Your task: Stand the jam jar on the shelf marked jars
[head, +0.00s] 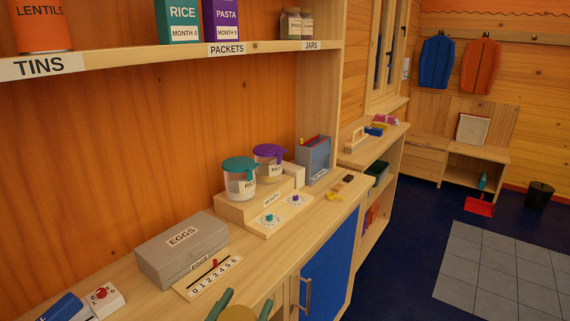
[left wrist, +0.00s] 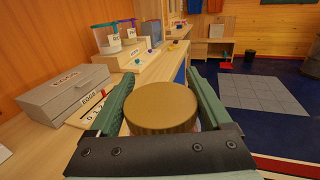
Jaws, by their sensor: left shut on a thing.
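The jam jar shows as a round golden-brown lid (left wrist: 160,108) between my left gripper's green fingers in the left wrist view; its body is mostly hidden. In the head view only a bit of the lid (head: 238,314) shows at the bottom edge. My left gripper (head: 247,301) is shut on the jar, low at the front edge of the counter. The shelf (head: 275,47) runs along the upper wall, with a JARS label (head: 311,46) at its right end, far above and beyond my gripper. Small jars (head: 294,24) stand above that label. My right gripper is not in view.
On the counter are a grey egg box (head: 181,250), a number strip (head: 208,277), and lidded canisters (head: 240,184) on a wooden stand. A grey-blue file holder (head: 314,160) stands below the JARS end. Lentils, rice and pasta packages fill the shelf's left and middle.

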